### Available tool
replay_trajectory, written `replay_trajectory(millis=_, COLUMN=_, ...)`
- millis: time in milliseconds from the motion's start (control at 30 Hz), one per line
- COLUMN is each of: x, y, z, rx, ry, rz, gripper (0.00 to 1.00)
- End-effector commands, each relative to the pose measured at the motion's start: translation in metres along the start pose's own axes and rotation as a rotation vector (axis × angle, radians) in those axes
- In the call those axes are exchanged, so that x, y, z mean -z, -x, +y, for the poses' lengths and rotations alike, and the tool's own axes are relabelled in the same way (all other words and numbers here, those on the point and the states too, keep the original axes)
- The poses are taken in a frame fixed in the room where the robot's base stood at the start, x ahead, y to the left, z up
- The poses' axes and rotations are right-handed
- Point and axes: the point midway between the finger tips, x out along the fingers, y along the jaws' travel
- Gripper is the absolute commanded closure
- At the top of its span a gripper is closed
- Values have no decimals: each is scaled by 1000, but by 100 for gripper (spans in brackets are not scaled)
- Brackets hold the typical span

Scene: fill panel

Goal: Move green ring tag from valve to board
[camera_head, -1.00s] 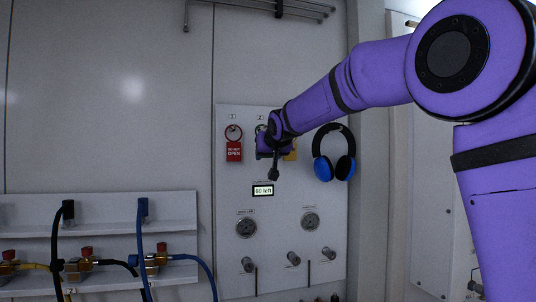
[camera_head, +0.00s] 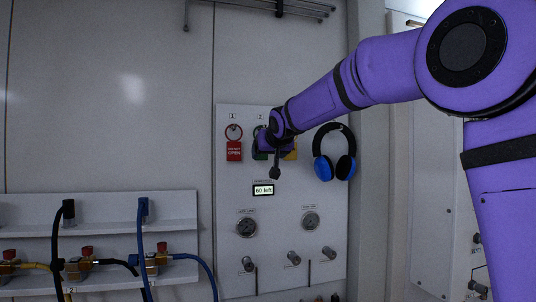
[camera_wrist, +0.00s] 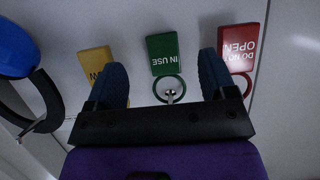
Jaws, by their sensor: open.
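The green ring tag (camera_wrist: 165,54), marked "IN USE", hangs by its green ring on a round metal peg on the panel (camera_head: 290,215). In the head view only a sliver of the green tag (camera_head: 259,153) shows beside my gripper. My gripper (camera_head: 268,155) is at the upper panel in front of the tags. In the wrist view my gripper (camera_wrist: 168,78) is open, with one blue finger on each side of the green ring and nothing held.
A red "DO NOT OPEN" tag (camera_head: 234,150) hangs left of the green one, and a yellow tag (camera_head: 291,151) right of it. Blue headphones (camera_head: 334,153) hang further right. A "60 left" display (camera_head: 263,190), gauges and knobs sit below. Hoses with brass valves (camera_head: 85,263) stand lower left.

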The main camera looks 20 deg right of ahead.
Motion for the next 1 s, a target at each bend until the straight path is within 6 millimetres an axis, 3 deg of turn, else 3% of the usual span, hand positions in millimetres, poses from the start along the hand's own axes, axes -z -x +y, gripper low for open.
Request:
replay_trajectory(millis=500, x=1, y=84, z=1, rx=1, ry=-3, rz=2, gripper=22)
replay_trajectory(millis=867, x=-1, y=99, z=2, rx=-1, ry=-3, rz=-3, gripper=22)
replay_trajectory(millis=1000, x=-20, y=114, z=19, rx=-11, ry=-15, rz=-46, gripper=22)
